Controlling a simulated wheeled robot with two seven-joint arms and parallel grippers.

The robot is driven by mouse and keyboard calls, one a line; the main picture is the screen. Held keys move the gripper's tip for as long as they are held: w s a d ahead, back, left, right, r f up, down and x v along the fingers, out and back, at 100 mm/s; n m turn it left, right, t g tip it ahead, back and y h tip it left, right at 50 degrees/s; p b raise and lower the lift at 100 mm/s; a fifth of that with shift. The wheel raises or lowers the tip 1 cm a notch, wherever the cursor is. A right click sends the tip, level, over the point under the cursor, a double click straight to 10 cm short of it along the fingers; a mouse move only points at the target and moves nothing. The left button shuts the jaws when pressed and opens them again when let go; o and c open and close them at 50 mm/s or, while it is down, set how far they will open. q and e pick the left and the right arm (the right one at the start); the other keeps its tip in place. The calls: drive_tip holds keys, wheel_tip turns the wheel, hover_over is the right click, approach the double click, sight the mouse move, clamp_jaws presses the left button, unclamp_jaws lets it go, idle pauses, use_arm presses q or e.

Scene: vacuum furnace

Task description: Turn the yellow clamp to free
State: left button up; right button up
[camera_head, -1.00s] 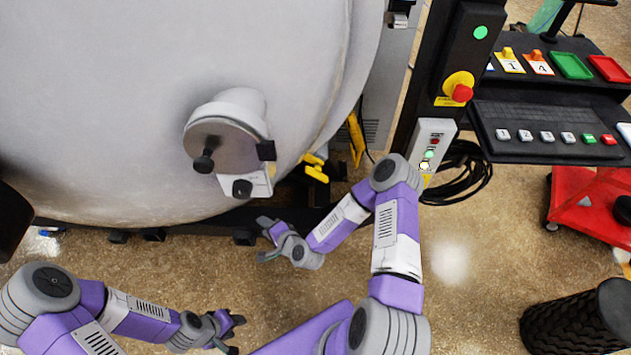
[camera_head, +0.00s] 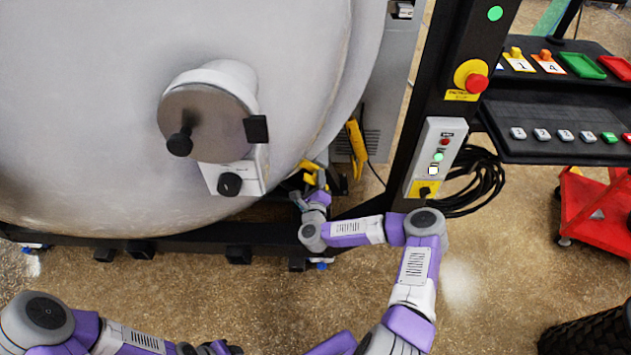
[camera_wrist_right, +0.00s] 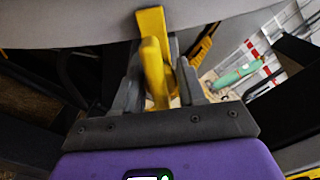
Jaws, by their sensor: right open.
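The yellow clamp (camera_head: 310,172) sits low at the right edge of the big grey furnace body, just above the dark frame. My right gripper (camera_head: 309,194) is right at it, partly covering it in the head view. In the right wrist view the clamp's upright yellow handle (camera_wrist_right: 152,60) stands between the two grey fingers of my open right gripper (camera_wrist_right: 160,88). I cannot tell whether either finger touches it. My left gripper (camera_head: 213,348) is at the bottom edge of the head view, mostly cut off.
The furnace (camera_head: 90,100) has a round port (camera_head: 205,120) with black knobs. A yellow device (camera_head: 356,138) hangs right of the clamp. A black post with a red emergency button (camera_head: 476,83) and a switch box (camera_head: 434,158) stands further right, with cables behind. Open floor lies in front.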

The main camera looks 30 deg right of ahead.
drive_tip(key=shift+w+d, duration=0.15)
drive_tip(key=shift+w, duration=0.15)
clamp_jaws()
